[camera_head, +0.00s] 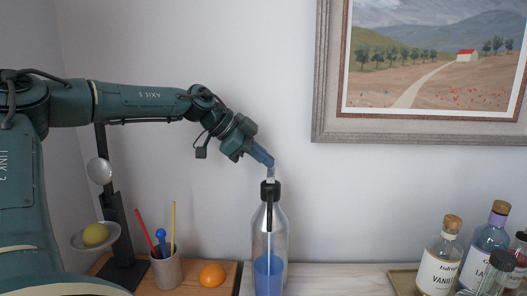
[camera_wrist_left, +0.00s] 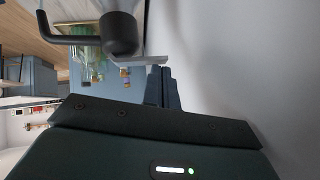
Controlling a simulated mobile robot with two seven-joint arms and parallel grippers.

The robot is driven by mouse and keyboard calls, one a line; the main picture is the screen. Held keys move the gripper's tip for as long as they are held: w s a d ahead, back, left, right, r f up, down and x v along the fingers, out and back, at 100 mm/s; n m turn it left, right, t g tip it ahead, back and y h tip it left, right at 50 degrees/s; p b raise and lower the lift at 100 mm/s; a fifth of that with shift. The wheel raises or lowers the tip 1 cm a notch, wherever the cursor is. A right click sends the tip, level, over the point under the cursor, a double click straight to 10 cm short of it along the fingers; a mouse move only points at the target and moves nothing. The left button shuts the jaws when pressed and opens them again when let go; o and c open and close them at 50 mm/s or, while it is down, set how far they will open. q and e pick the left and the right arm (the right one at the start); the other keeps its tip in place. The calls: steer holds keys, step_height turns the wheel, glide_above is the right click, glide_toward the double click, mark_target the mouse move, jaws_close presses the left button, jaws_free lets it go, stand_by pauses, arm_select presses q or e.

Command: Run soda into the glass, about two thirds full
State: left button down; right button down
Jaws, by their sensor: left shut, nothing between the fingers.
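The soda siphon (camera_head: 279,222) is a clear bottle with a black head, standing upright with blue liquid in its lower part. A thin tube runs down inside it. Its black head (camera_wrist_left: 120,34) and hooked spout show large in the left wrist view, with a pale grey lever (camera_wrist_left: 135,60) beside the head. My left gripper (camera_head: 270,163) is shut and empty, its blue fingertips right at the lever above the head. I cannot tell whether they touch it. The fingers (camera_wrist_left: 162,88) are together in the wrist view. I cannot make out a separate glass. My right gripper is not in view.
An orange (camera_head: 212,275) and a cup (camera_head: 167,268) of coloured sticks stand left of the siphon. Further left is a scale-like stand with a lemon on a dish (camera_head: 95,235). Several corked bottles (camera_head: 440,262) stand on a tray at right. A framed painting (camera_head: 425,130) hangs above.

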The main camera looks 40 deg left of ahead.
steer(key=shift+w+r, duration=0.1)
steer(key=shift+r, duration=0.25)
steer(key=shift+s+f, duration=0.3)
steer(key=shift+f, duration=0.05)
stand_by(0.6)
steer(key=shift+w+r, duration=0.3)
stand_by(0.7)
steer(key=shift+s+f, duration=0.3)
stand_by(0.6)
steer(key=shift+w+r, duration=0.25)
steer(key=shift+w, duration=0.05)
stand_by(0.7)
